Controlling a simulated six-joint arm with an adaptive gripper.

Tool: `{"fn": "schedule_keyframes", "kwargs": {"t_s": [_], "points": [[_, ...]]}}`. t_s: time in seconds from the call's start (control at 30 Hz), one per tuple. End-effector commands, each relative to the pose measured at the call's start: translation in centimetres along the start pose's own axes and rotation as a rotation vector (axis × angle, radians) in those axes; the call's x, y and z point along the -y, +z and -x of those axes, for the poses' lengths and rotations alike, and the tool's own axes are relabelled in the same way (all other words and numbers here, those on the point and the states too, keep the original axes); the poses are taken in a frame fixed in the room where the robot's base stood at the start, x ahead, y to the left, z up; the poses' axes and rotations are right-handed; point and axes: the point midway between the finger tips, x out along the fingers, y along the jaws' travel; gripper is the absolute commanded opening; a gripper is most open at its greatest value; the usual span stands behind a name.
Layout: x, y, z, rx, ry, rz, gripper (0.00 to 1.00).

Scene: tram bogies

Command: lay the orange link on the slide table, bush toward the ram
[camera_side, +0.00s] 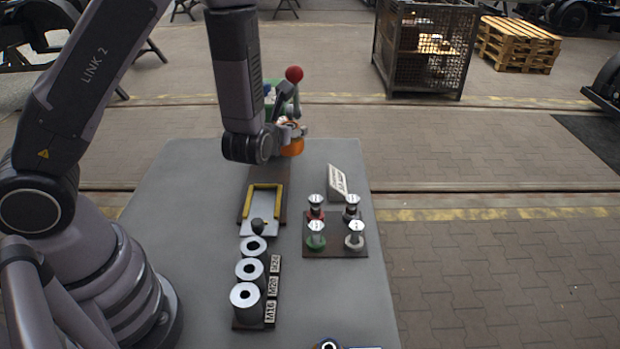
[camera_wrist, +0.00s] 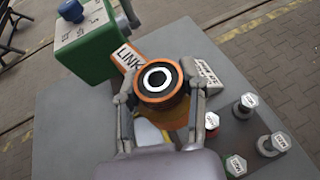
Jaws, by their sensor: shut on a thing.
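The orange link (camera_side: 292,147) is in my gripper (camera_side: 289,131), held above the far part of the grey table in the side view. In the wrist view my gripper (camera_wrist: 160,80) is shut with one finger on each side of the link's round eye (camera_wrist: 160,99). The link's arm with a LINK label (camera_wrist: 128,55) points up and left toward a green machine (camera_wrist: 85,45). The slide table (camera_side: 262,202), a pale plate in a yellow U-shaped frame, lies nearer the camera.
Several capped pins with coloured collars stand on a brown board (camera_side: 336,247) at right. A tilted sign (camera_side: 338,183) stands behind them. Metal rings on a rack (camera_side: 249,323) stand at the front. A red ball (camera_side: 294,74) rises behind my gripper. The table's right strip is clear.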

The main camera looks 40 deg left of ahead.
Motion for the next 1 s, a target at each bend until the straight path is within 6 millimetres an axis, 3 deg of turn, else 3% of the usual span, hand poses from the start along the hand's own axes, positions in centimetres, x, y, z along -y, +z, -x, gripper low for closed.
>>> {"fn": "schedule_keyframes", "kwargs": {"t_s": [0.17, 0.37, 0.5, 0.7, 0.87, 1.0], "points": [[-1.9, -1.6, -0.5, 0.000, 0.088, 0.031, 0.00], [-8.7, -7.0, -0.4, -0.001, 0.411, 0.157, 0.00], [-14.2, -10.9, 1.3, 0.002, 0.690, 0.274, 0.00], [-19.9, -14.7, 5.2, 0.003, 1.012, 0.410, 0.00], [-21.9, -16.1, 7.2, 0.004, 1.143, 0.466, 0.00], [-22.4, -18.0, 7.1, 0.004, 1.176, 0.478, 0.00]]}}
